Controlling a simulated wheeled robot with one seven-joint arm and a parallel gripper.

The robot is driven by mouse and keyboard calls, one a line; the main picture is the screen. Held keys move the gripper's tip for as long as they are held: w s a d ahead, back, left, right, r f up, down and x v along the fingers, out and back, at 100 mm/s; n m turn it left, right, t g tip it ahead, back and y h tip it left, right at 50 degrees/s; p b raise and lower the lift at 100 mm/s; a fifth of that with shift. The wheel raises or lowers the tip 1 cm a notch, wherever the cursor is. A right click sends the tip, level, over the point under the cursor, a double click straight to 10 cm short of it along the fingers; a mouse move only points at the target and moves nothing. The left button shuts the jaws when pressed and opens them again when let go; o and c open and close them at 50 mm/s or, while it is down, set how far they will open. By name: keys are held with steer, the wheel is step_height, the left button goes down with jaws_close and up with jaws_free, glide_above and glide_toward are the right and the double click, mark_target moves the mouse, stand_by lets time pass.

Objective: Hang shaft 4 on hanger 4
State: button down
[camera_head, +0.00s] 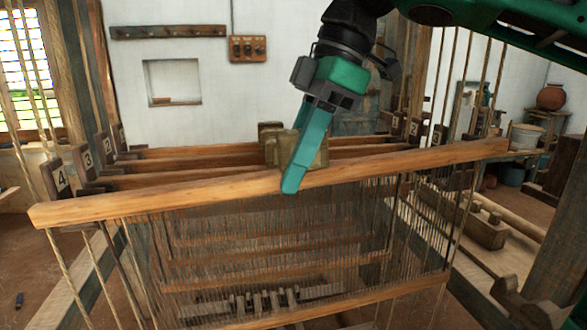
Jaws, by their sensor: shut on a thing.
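Shaft 4, a long pale wooden bar (150,202) with a row of thin heddles below it, spans the front of the loom. Its left end sits lower in the picture than its right end. My gripper (297,165), with teal fingers, is shut on the olive block (316,158) at the bar's middle. One finger hides part of the block. Hanger 4 (60,179), a dark block with a white "4" label, stands just behind and above the bar's left end. I cannot tell whether they touch. No right-hand "4" label is readable.
Other shafts (150,168) lie close behind, with left hangers 3 (87,160) and 2 (110,146). Right hanger 2 (414,129) shows too. Ropes (455,80) and wooden posts (85,70) flank both sides. A lower beam (490,232) stands at right.

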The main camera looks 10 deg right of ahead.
steer(key=shift+w, duration=4.45)
steer(key=shift+f, duration=2.9)
steer(key=c, duration=1.4)
jaws_free()
steer(key=shift+c, duration=0.2)
steer(key=shift+r, duration=0.1)
steer(key=v, duration=1)
steer(key=shift+w+r, duration=0.15)
steer(key=shift+r, duration=0.1)
steer(key=shift+d+r, duration=0.1)
steer(key=shift+d, duration=0.1)
